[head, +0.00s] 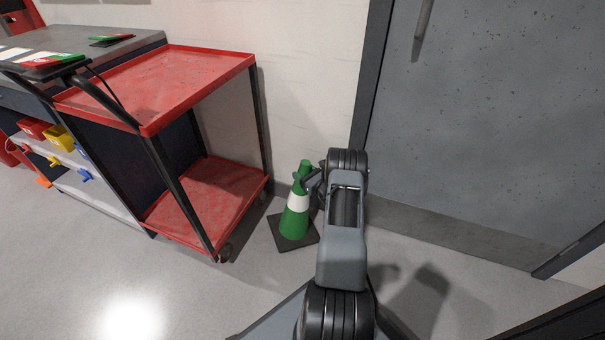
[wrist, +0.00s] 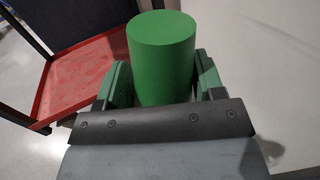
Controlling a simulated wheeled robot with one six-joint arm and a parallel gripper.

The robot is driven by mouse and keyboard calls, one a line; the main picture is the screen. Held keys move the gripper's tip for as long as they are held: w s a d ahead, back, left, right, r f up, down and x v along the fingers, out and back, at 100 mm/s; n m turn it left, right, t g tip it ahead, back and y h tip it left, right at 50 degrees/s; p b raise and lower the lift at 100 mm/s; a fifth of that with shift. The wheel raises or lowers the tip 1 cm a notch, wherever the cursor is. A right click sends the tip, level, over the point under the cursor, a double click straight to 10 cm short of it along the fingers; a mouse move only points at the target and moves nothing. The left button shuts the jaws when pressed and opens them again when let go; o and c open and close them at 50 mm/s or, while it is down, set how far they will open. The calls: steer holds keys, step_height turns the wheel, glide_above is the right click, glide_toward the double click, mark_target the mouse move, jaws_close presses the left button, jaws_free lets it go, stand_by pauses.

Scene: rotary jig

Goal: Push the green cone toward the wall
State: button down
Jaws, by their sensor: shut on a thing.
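The green cone (head: 293,222) has a white band and a dark square base. It stands upright on the floor in the head view, between the red cart and the door, near the wall. My gripper (head: 306,181) is at the cone's upper part. In the wrist view the cone's green top (wrist: 162,55) fills the space between the two fingers of my gripper (wrist: 160,85), which is shut on it. The lower cone and its base are hidden in the wrist view.
A red two-shelf cart (head: 205,75) stands just left of the cone. The pale wall (head: 310,70) is behind it. A grey door (head: 490,110) is at the right. A workbench with coloured bins (head: 60,137) is at the far left. Floor (head: 190,290) in front of the cart is clear.

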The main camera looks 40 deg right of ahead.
steer(key=shift+s+d+f+b, duration=0.4)
steer(key=shift+d+f, duration=0.35)
steer(key=shift+f, duration=0.05)
steer(key=c, duration=0.6)
jaws_free()
steer(key=shift+f, duration=0.1)
steer(key=shift+o, duration=0.8)
steer(key=shift+w+d+g, duration=0.1)
steer(key=shift+g, duration=0.2)
steer(key=o, duration=0.3)
steer(key=shift+w, duration=0.1)
steer(key=shift+r, duration=0.25)
